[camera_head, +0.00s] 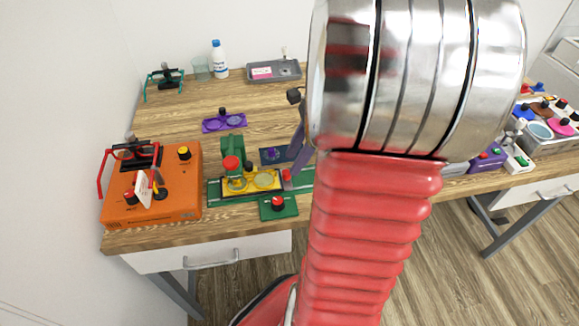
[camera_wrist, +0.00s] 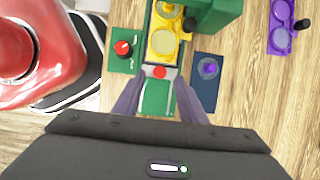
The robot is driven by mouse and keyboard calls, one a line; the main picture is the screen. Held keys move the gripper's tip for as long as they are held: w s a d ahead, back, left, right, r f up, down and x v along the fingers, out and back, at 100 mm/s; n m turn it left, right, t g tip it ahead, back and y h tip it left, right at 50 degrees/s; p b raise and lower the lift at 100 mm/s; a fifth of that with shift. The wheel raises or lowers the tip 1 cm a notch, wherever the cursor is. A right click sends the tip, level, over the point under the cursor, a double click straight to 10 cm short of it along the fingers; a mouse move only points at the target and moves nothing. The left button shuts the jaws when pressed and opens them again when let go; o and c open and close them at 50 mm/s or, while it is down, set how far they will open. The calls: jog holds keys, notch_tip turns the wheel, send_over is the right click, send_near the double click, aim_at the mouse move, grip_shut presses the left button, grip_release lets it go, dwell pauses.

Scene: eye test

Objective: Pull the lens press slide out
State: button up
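A red knob (camera_wrist: 158,72) sits at the slide's near end in the wrist view. My gripper (camera_wrist: 158,82) is open, with its two purple fingers on either side of the rail. The red knob lies between or just beyond the fingertips; contact cannot be told. In the head view my arm hides part of the gripper.
A green plate with a red button (camera_wrist: 123,49) and a dark blue plate with a purple knob (camera_wrist: 207,81) flank the rail. A purple two-lens holder (camera_head: 224,123) lies behind. An orange box (camera_head: 180,190) stands left; a grey tray (camera_head: 262,77) lies at the back.

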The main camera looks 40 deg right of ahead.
aim_at(287, 172)
jog(key=shift+x, duration=2.15)
jog(key=shift+s, duration=0.1)
grip_shut()
